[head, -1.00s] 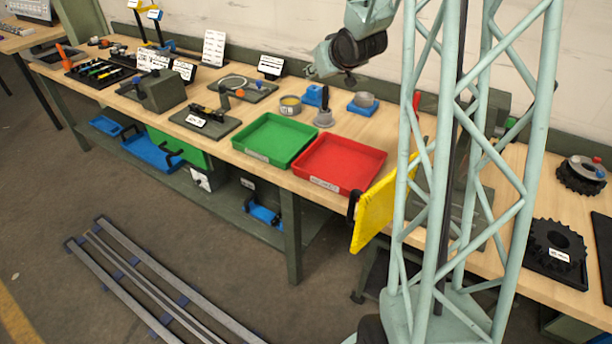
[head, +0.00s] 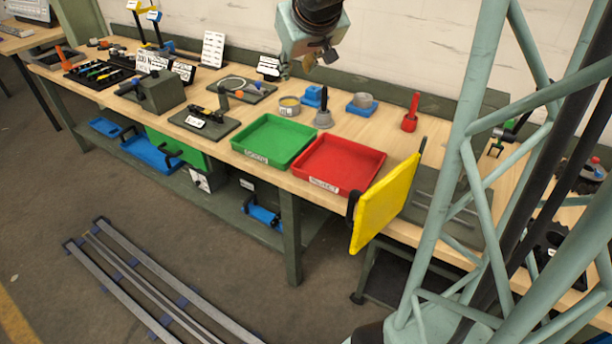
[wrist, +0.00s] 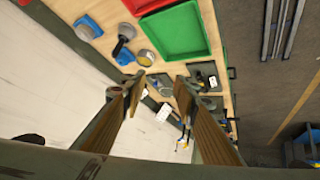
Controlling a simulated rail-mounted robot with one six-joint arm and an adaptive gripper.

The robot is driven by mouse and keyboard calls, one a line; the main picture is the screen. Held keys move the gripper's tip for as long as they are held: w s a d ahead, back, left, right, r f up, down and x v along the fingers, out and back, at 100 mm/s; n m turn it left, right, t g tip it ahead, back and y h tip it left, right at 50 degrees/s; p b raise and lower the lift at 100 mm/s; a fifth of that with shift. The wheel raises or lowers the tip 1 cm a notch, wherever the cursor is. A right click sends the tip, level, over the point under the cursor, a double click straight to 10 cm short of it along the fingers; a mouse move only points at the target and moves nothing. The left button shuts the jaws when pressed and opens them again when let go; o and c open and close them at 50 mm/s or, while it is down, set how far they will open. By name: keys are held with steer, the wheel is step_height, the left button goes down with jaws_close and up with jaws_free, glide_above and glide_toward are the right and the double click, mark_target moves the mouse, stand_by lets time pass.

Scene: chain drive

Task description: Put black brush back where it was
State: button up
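A tool with a black upright handle and a grey round base, probably the black brush (head: 324,110), stands on the bench behind the gap between the green and red trays. It also shows in the wrist view (wrist: 123,42), to the left of my fingers. My gripper (head: 297,69) hangs above the back of the bench, up and left of this tool in the head view. In the wrist view my gripper (wrist: 162,82) has its fingers apart with nothing held between them. Whether the tool has bristles is too small to tell.
The green tray (head: 262,146) and red tray (head: 352,153) lie along the front. A tin (head: 289,106), blue blocks (head: 359,108) and a red-handled tool (head: 410,113) stand nearby. A yellow panel (head: 383,207) rises at the bench edge. Fixtures (head: 205,122) fill the left.

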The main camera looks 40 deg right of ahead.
steer(key=s+a+r+g+y, duration=0.1)
steer(key=s+a, duration=0.7)
steer(key=s, duration=0.4)
steer(key=s+a+r+n+g+y, duration=0.1)
steer(key=s+a, duration=0.7)
steer(key=s, duration=0.5)
steer(key=s+a+r+g+y, duration=0.1)
steer(key=s+a+g, duration=0.1)
steer(key=s+a, duration=0.6)
steer(key=s, duration=0.4)
steer(key=shift+s+a+n, duration=0.25)
steer(key=shift+s+n, duration=0.1)
steer(key=shift+n, duration=0.05)
